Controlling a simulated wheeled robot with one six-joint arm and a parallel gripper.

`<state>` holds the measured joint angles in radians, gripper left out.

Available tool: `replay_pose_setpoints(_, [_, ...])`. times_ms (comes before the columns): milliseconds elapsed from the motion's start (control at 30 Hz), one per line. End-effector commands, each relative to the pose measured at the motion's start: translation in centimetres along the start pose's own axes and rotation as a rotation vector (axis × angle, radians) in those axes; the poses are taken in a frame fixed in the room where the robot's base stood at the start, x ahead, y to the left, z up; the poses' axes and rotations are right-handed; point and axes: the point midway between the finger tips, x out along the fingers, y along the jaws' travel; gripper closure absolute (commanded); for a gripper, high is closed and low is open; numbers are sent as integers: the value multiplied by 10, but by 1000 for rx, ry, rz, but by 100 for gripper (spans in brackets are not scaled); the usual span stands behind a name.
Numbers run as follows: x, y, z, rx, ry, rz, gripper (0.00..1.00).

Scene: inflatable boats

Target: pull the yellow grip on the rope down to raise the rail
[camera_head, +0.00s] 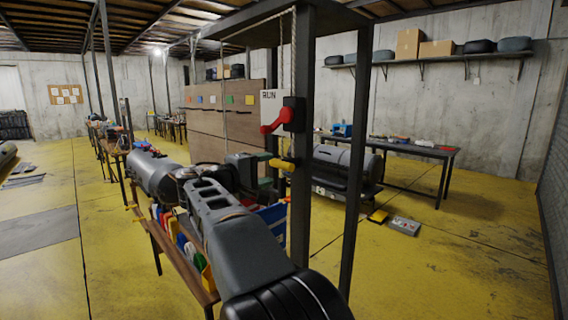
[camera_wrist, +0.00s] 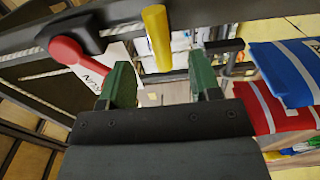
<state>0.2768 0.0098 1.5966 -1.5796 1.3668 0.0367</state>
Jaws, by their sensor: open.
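The yellow grip (camera_head: 282,164) hangs on the pale rope (camera_head: 293,75) beside a dark upright post. In the wrist view the yellow grip (camera_wrist: 157,36) is a short bar, with one end between my fingertips in the picture. My gripper (camera_wrist: 161,78) has two green fingers spread apart, with nothing held between them. In the head view my gripper (camera_head: 268,168) is just left of the grip, partly hidden by my arm. I cannot tell whether a finger touches the grip. I cannot pick out the rail for sure.
A red lever (camera_head: 278,122) on a black box sits above the grip, by a white RUN sign (camera_head: 270,101). Dark posts (camera_head: 301,220) stand close to my arm. Red and blue packs (camera_wrist: 285,75) lie right in the wrist view. A workbench (camera_head: 400,148) stands behind.

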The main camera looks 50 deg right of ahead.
Motion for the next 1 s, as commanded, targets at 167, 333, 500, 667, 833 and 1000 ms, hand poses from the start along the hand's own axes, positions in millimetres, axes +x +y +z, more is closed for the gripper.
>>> replay_pose_setpoints(167, [33,1,1,-2,-4,-1,43])
replay_pose_setpoints(333, [53,1,0,0,-2,-1,43])
replay_pose_setpoints(500, [64,0,0,0,0,-1,43])
replay_pose_setpoints(667, [68,0,0,0,1,-1,43])
replay_pose_setpoints(833, [68,0,0,0,1,-1,43])
replay_pose_setpoints(1000, [68,0,0,0,1,-1,54])
